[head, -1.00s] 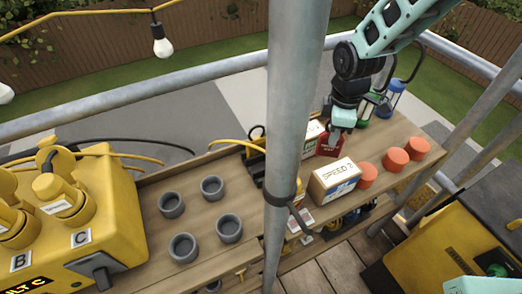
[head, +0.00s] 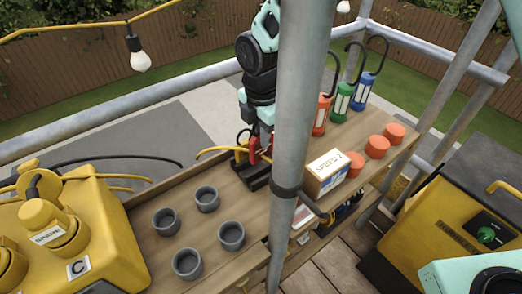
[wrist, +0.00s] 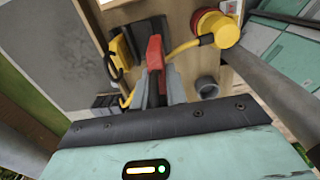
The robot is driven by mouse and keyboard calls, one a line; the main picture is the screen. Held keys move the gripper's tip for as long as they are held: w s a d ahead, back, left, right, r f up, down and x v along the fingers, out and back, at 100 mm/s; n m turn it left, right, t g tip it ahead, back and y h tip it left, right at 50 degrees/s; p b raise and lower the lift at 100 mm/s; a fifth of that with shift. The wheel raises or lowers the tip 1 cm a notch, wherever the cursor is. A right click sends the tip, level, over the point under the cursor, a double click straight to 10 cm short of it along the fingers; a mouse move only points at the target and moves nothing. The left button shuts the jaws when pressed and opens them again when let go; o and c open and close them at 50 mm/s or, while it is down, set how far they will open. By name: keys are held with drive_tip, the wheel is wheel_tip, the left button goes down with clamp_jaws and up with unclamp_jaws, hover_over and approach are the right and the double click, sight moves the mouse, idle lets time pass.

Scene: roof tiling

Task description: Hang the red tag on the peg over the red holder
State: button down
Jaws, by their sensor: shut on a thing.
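My gripper (head: 262,146) is over the middle of the wooden bench, left of the near pole. It is shut on the red tag (head: 254,150), which shows only in part. In the wrist view the tag (wrist: 154,52) appears as a narrow red piece between the grey fingers (wrist: 154,88). A red lantern-like body with a dark curved hook (head: 320,115) stands at the right back of the bench, apart from my gripper, beside green (head: 342,103) and blue (head: 362,93) ones. I cannot tell which part is the task's red holder or peg.
A grey scaffold pole (head: 300,120) crosses the view close to my arm. A black item with a yellow cable (head: 257,177) lies under my gripper. A cardboard box (head: 326,175), several orange cups (head: 377,147) and several grey cups (head: 207,198) stand on the bench (head: 240,205).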

sight(262, 159)
wheel_tip(262, 159, down, 9)
drive_tip(key=shift+f+p, duration=0.1)
drive_tip(key=shift+p, duration=0.95)
drive_tip(key=shift+f, duration=0.15)
drive_tip(key=c, duration=1.4)
unclamp_jaws()
